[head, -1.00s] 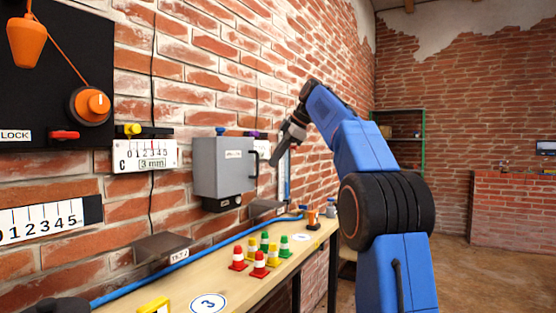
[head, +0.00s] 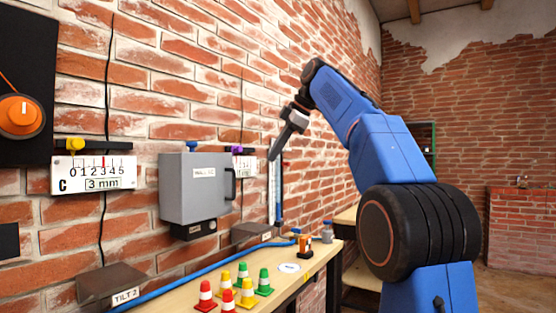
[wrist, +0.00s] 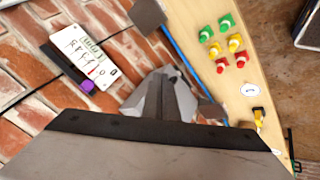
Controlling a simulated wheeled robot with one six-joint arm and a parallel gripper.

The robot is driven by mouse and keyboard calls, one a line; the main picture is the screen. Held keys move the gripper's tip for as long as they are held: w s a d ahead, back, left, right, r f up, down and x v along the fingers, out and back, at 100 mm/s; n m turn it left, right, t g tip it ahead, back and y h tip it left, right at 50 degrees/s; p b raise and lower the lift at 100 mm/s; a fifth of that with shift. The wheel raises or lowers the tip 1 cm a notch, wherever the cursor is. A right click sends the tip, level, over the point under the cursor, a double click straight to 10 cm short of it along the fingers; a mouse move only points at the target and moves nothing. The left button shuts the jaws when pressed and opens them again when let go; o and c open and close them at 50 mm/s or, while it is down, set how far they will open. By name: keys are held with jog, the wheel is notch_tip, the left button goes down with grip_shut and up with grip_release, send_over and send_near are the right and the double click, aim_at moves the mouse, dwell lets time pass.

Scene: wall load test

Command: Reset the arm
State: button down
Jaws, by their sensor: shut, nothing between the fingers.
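My blue arm reaches up and toward the brick wall in the head view. My gripper (head: 274,154) hangs at its end, pointing down and left, in front of the wall to the right of a grey box. It is shut and empty. In the wrist view my gripper (wrist: 160,82) shows its fingers together, with nothing between them. The fingers hide part of the wall and the table edge there.
A grey box (head: 188,190) with a handle and gauge cards (head: 93,172) are on the wall. Open floor (head: 500,285) lies at right.

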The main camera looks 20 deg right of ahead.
jog(key=s+f+m+h, duration=0.1)
jog(key=s+f+m, duration=0.4)
jog(key=s+f, duration=0.8)
jog(key=s+a+f+m+g+h, duration=0.1)
jog(key=s+f+m, duration=0.4)
jog(key=s+f, duration=0.8)
jog(key=s+a+f+m+h, duration=0.1)
jog(key=s+f+m, duration=0.4)
jog(key=s+f, duration=0.8)
notch_tip(320, 180, down, 12)
jog(key=shift+a+r+m+h, duration=0.1)
jog(key=shift+a+m+h, duration=0.15)
jog(key=shift+m+h, duration=0.25)
